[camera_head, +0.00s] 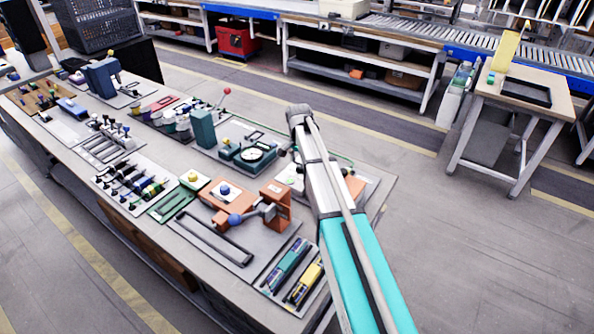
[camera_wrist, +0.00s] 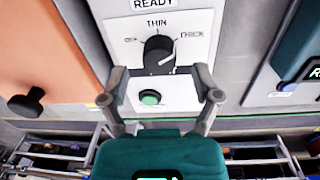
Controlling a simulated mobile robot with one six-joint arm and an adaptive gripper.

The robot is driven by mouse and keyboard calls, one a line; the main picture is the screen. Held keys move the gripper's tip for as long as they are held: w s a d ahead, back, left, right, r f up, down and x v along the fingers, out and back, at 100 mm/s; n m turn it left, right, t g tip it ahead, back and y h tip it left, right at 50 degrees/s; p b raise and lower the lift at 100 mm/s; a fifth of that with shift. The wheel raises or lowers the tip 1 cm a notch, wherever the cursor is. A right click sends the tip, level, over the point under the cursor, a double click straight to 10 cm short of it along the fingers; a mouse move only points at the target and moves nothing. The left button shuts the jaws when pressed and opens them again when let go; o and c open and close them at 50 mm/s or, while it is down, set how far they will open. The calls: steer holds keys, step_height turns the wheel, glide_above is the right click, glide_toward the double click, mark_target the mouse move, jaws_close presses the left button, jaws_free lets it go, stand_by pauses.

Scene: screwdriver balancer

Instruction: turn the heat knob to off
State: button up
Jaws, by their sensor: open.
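The heat knob (camera_wrist: 160,52) is a black knob on a white panel (camera_wrist: 191,25) in the wrist view. The marks THIN and THICK stand above and to its right; a smaller mark at its left is hard to read. A READY label sits above and a green button (camera_wrist: 150,97) below. In the head view my arm hides the gripper and most of the panel (camera_head: 291,174).
An orange unit with a dark round handle (camera_wrist: 27,102) stands left of the panel, and a dark teal unit (camera_wrist: 283,80) stands right. In the head view the bench holds many tools and fixtures, including a dial gauge (camera_head: 255,156) behind the panel. Open floor lies right of the bench.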

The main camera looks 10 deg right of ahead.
steer(key=shift+f+b, duration=0.55)
steer(key=shift+f, duration=0.25)
